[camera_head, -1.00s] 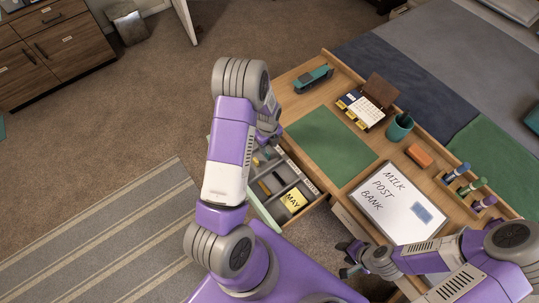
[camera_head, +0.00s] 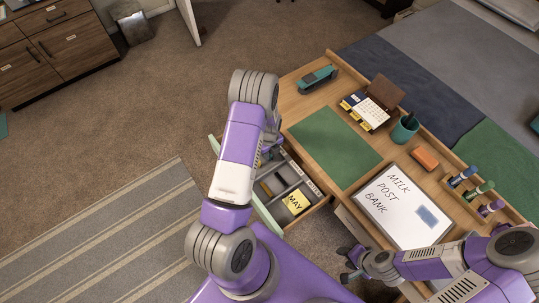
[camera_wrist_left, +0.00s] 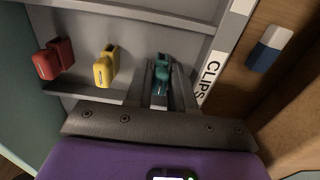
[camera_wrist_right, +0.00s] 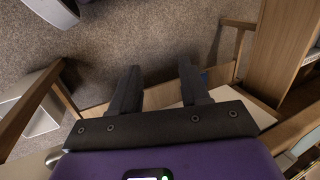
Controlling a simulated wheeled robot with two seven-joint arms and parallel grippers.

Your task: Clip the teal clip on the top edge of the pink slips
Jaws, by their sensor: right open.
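The teal clip (camera_wrist_left: 162,72) stands in the drawer compartment beside the CLIPS label in the left wrist view. My left gripper (camera_wrist_left: 162,88) points down into the drawer with its fingers close together, one on each side of the teal clip. In the head view my left arm hides the clip and most of that gripper. My right gripper (camera_wrist_right: 157,85) is open and empty, over the floor and close to the desk's front edge. I cannot make out any pink slips in these frames.
A red clip (camera_wrist_left: 54,60) and a yellow clip (camera_wrist_left: 106,66) lie left of the teal clip. The open drawer (camera_head: 265,212) also holds a yellow MAY card (camera_head: 296,202). The green blotter (camera_head: 334,146) is bare. A whiteboard (camera_head: 403,212) and an orange block (camera_head: 425,159) lie to its right.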

